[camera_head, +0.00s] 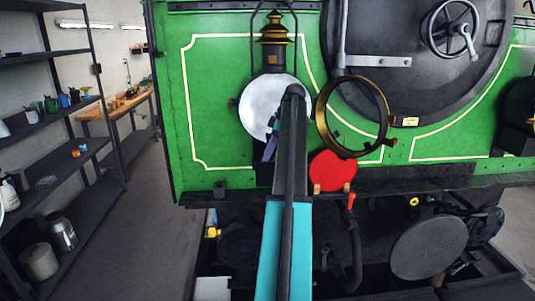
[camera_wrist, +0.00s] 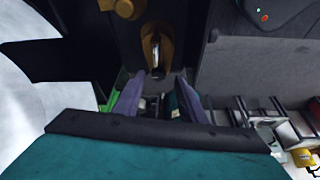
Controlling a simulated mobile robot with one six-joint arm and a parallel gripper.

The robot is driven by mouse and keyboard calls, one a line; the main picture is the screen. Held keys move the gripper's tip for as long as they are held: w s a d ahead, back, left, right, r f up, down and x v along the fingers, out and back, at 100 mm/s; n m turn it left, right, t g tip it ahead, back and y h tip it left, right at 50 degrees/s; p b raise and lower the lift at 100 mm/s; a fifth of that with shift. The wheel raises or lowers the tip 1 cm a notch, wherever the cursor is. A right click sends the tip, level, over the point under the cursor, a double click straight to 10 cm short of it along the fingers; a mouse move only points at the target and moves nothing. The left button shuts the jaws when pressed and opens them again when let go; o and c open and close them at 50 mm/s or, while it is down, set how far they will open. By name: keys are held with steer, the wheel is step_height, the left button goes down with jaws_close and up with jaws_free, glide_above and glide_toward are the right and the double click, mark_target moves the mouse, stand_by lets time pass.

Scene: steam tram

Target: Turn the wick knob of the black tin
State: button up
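A lamp on the green tram front has a brass cap (camera_head: 274,30) and a round pale reflector (camera_head: 262,95). Its brass-rimmed door (camera_head: 323,110) stands swung open to the right. A dark box-like part, perhaps the black tin (camera_head: 264,172), shows low in the lamp, partly behind my arm. My gripper (camera_head: 270,142) is in front of the lamp's lower part. In the wrist view, its two purple fingers (camera_wrist: 163,80) stand apart with nothing seen between them. A brass fitting (camera_wrist: 155,45) with a bright centre lies just beyond the fingertips. I cannot make out the wick knob for sure.
A red disc (camera_head: 333,171) is just right of my arm, below the open door. A black ledge (camera_head: 420,183) runs under the lamp. Dark shelves (camera_head: 65,120) stand at the left, with clear floor (camera_head: 150,200) between them and the tram.

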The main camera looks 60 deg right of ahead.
steer(key=shift+w+a+f, duration=0.1)
steer(key=shift+w+f, duration=0.1)
steer(key=shift+f, duration=0.45)
jaws_close()
steer(key=shift+d+r, duration=0.1)
steer(key=shift+d, duration=0.1)
steer(key=shift+a, duration=0.1)
